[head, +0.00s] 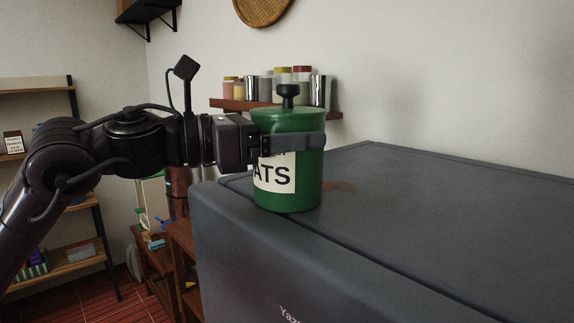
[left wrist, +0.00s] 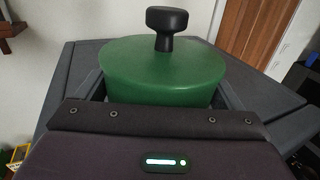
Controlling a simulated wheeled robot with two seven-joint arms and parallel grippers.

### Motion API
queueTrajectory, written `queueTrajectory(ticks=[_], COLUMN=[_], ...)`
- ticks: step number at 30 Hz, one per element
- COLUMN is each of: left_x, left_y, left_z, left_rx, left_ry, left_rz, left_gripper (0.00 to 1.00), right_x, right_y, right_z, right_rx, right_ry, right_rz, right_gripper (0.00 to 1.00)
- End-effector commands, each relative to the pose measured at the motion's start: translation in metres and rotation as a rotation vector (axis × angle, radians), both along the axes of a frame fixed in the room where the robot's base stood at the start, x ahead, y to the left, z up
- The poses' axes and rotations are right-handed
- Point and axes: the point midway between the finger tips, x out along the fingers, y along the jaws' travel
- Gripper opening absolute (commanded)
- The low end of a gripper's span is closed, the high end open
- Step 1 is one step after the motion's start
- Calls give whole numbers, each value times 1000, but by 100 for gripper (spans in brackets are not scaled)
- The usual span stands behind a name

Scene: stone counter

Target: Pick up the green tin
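The green tin (head: 303,190) is upright at the left end of the grey counter top, with a black knob (head: 288,91) on its lid and a pale label ending in "ATS". My left gripper (head: 314,140) reaches in level from the left, its fingers around the tin's upper body. In the left wrist view the green lid (left wrist: 165,62) lies between the two fingers, which appear pressed against its sides. The far finger is mostly hidden by the tin. I cannot tell whether the tin's base touches the surface. My right gripper is not in view.
The grey counter (head: 430,220) is mostly bare, with a small brown patch (head: 341,186) just right of the tin. A wall shelf (head: 235,105) with several jars is behind the tin. Wooden shelves (head: 75,262) stand at the left.

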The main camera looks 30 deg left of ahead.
Motion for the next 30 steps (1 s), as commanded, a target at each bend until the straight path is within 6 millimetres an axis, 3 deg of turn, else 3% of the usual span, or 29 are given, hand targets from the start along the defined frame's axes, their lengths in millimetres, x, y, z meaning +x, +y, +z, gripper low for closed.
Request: queueTrajectory(ticks=[3,11,16,20,27,30], left_x=[0,0,0,-1,-1,-2], left_y=[0,0,0,1,0,0], left_z=[1,3,16,39,107,123], left_rx=[-1,-1,0,0,-4,-6], left_ry=[-3,-2,-5,-7,-11,-11], left_rz=[1,1,2,3,-2,-2], left_gripper=[51,51,51,51,51,51], right_x=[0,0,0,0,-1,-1], right_y=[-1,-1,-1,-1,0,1], right_z=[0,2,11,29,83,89], right_rx=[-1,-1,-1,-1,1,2], right_ry=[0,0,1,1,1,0], right_rz=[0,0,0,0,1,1], right_gripper=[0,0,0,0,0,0])
